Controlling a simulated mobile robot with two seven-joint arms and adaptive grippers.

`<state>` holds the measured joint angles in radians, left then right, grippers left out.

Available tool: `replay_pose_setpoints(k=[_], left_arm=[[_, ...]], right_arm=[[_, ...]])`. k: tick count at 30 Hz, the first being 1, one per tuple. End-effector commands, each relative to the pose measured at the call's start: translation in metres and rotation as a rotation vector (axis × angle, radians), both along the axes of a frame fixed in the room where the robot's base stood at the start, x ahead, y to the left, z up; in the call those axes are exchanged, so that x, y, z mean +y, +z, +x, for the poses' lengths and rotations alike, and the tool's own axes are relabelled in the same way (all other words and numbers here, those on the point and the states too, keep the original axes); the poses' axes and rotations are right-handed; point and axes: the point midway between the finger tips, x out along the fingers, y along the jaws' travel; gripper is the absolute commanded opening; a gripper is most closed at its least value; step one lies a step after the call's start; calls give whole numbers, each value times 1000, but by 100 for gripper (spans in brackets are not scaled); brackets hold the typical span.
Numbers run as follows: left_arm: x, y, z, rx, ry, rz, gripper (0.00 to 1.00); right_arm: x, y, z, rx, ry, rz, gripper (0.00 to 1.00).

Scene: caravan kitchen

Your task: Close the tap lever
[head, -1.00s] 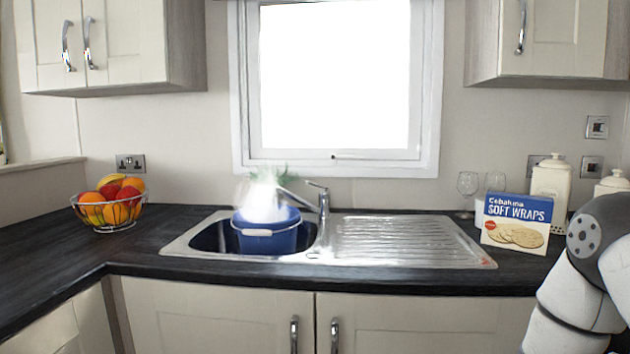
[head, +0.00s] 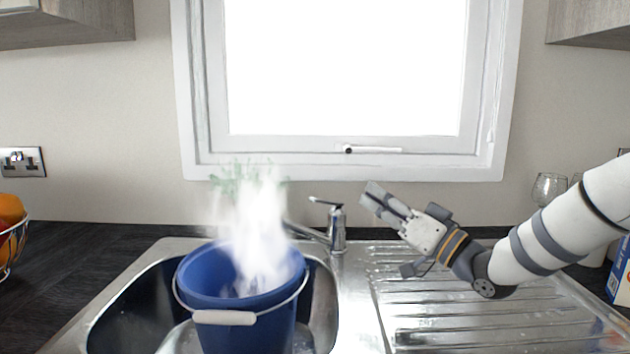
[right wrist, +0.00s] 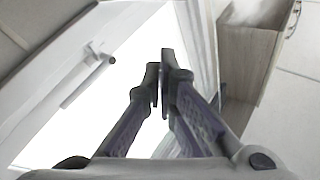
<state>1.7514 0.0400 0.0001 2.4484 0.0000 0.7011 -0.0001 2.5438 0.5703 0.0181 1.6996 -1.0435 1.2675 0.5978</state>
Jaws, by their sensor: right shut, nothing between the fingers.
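The chrome tap (head: 337,228) stands behind the sink, between the basin and the drainer. Its lever (head: 325,202) sits on top and points left. Its spout reaches left toward a blue bucket (head: 230,290) in the basin, with white vapour or spray above it hiding the spout's end. My right gripper (head: 372,196) is just right of the tap lever, apart from it, pointing up and left. It is shut and empty. In the right wrist view its fingers (right wrist: 160,80) are together in front of the window. The tap does not show there. My left gripper is not in view.
The steel sink basin (head: 130,305) and ribbed drainer (head: 440,325) fill the front. A fruit basket (head: 10,245) stands at the far left. Wine glasses (head: 548,188) and a partly seen box (head: 620,275) stand at the right. The window frame (head: 350,170) is behind the tap.

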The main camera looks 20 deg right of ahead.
Motion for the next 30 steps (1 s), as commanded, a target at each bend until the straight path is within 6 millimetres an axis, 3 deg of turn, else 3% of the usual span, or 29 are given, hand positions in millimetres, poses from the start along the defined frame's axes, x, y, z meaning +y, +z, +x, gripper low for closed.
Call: replay_pose_setpoints(k=[5, 18, 24, 30], left_arm=[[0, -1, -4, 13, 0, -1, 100], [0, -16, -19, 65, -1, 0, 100], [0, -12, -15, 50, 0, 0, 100], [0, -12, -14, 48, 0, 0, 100]], right_arm=[[5, 1, 8, 2, 1, -2, 0], [48, 25, 86, 5, 1, -2, 0], [55, 2, 77, 2, 1, 1, 0], [58, -7, 75, 0, 0, 0, 0]])
